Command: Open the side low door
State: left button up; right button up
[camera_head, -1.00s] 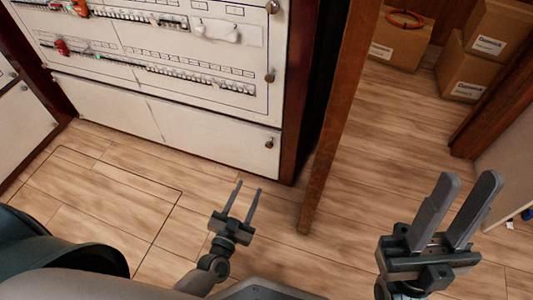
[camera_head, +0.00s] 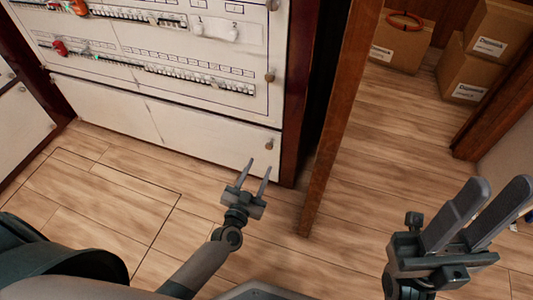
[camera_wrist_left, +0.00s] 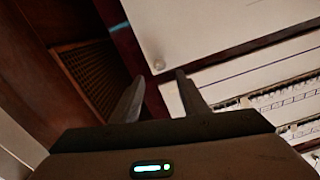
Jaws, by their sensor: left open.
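A low white door panel (camera_head: 205,135) runs along the bottom of the breaker cabinet, closed, with a small round knob (camera_head: 268,145) near its right end. My left gripper (camera_head: 258,166) is open and empty, just below and in front of that knob, apart from it in the head view. In the left wrist view the knob (camera_wrist_left: 158,65) shows between and beyond the two fingertips (camera_wrist_left: 159,76), on the pale panel (camera_wrist_left: 205,35). My right gripper (camera_head: 503,185) is open and empty at the lower right, far from the door.
Breaker rows (camera_head: 160,71) line the panel above. A dark wooden post (camera_head: 335,120) stands right of the cabinet. Another white cabinet (camera_head: 20,120) is at the far left. Cardboard boxes (camera_head: 400,45) stand at the back right. The wooden floor (camera_head: 130,180) before the low door is clear.

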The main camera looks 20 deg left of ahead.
aim_at(269, 147)
pick_arm(q)
jog(key=w+b, duration=0.1)
jog(key=w, duration=0.7)
jog(key=shift+d+b, duration=0.15)
jog(key=shift+b, duration=0.2)
grip_shut()
